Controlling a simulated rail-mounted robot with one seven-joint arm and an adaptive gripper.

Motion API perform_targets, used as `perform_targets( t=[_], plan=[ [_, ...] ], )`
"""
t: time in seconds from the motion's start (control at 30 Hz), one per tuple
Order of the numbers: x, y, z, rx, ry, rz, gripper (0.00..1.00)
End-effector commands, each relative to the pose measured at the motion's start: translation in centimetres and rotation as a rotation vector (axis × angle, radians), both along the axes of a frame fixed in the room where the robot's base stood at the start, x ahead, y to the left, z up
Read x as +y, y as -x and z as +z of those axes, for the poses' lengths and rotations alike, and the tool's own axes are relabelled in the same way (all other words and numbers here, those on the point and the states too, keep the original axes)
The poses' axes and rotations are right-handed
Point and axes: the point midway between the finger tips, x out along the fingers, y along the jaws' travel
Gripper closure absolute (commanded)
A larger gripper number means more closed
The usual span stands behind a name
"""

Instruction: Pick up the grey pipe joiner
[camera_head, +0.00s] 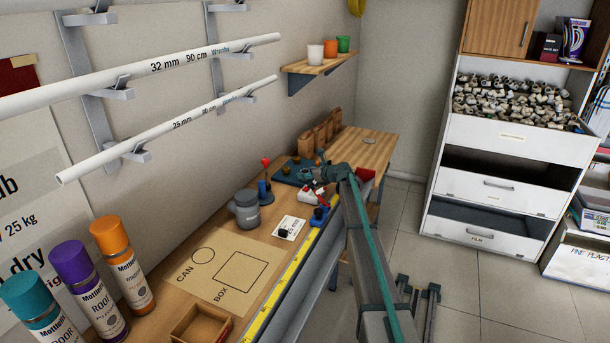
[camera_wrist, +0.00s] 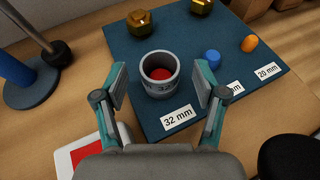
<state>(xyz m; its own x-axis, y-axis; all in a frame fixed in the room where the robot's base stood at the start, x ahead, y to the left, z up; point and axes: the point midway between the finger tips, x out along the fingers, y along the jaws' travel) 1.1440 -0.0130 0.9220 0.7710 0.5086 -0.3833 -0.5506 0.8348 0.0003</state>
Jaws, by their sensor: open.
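The grey pipe joiner (camera_wrist: 158,89) is a short upright ring on a dark blue mat (camera_wrist: 225,38) in the wrist view. Something red shows inside it, and a "32 mm" label (camera_wrist: 178,118) lies in front of it. My gripper (camera_wrist: 160,82) is open, with one finger on each side of the joiner in the picture. Gaps show between the fingers and the joiner; I cannot tell the height difference. In the head view my gripper (camera_head: 320,178) is small, over the far part of the bench near the mat (camera_head: 284,170); the joiner cannot be made out there.
On the mat are a blue piece (camera_wrist: 213,58), an orange piece (camera_wrist: 249,43) and two brass fittings (camera_wrist: 141,22). A stand with a dark rod (camera_wrist: 32,88) is at left. A red-and-white object (camera_wrist: 88,156) lies below left. A grey container (camera_head: 246,209) stands nearer on the bench.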

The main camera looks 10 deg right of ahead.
Motion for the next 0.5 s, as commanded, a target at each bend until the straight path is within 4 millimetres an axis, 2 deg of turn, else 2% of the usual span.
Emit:
perform_targets(
  t=[0.03, 0.1, 0.4, 0.5],
  plan=[
    [0.40, -0.89, -0.10, 0.000, 0.000, 0.001, 0.29],
    [0.80, -1.37, -0.42, 0.000, 0.000, 0.001, 0.29],
    [1.05, -1.54, -0.74, -0.001, 0.001, 0.000, 0.29],
    [1.04, -1.53, -0.73, -0.001, 0.001, 0.000, 0.46]
  ],
)
